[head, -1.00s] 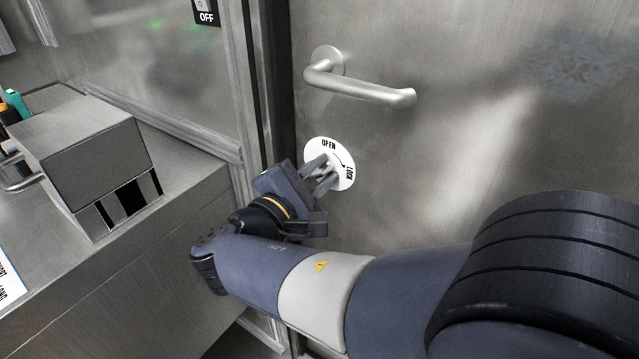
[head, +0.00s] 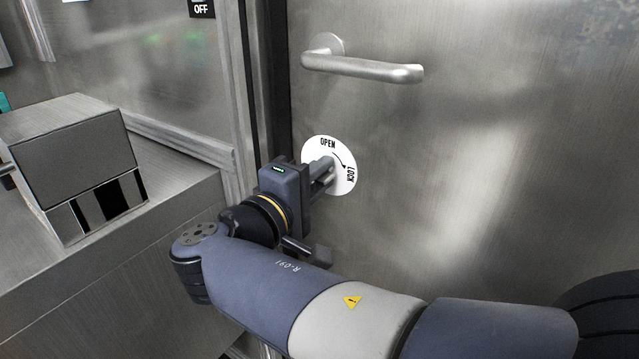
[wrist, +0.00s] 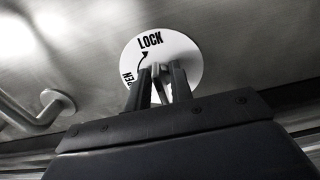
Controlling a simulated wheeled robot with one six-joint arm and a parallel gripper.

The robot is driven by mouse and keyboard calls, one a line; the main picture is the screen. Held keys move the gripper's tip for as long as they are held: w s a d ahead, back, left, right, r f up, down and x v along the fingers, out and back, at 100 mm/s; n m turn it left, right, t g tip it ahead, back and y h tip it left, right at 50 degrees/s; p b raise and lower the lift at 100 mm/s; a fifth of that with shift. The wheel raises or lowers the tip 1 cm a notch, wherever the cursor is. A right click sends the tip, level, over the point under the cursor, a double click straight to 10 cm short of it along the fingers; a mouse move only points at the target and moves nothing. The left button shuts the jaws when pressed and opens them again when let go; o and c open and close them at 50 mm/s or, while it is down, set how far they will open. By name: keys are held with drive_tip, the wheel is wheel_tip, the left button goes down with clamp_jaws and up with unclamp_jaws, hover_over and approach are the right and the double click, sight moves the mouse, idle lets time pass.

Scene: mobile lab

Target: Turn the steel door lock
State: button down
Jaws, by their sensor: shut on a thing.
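The steel door (head: 480,150) fills the right of the head view. Its lock has a round white plate (head: 338,150) with OPEN at the top, LOCK at the lower right and a curved arrow between them. My gripper (head: 325,170) is at the plate, its fingers closed on the small lock knob, which they mostly hide in the head view. In the wrist view the knob (wrist: 157,72) shows between the two fingertips, in front of the white plate (wrist: 184,52). LOCK reads at the top there.
A steel lever handle (head: 365,68) sits on the door above the lock plate. At the left, a steel counter (head: 170,200) carries a box-shaped steel unit (head: 75,160). The door frame (head: 238,100) stands between counter and door. The door's right side is clear.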

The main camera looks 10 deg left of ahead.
drive_tip(key=shift+f, duration=0.1)
idle(0.4)
drive_tip(key=c, duration=1.6)
unclamp_jaws()
drive_tip(key=shift+o, duration=0.2)
drive_tip(key=p+v, duration=0.3)
drive_tip(key=v, duration=0.8)
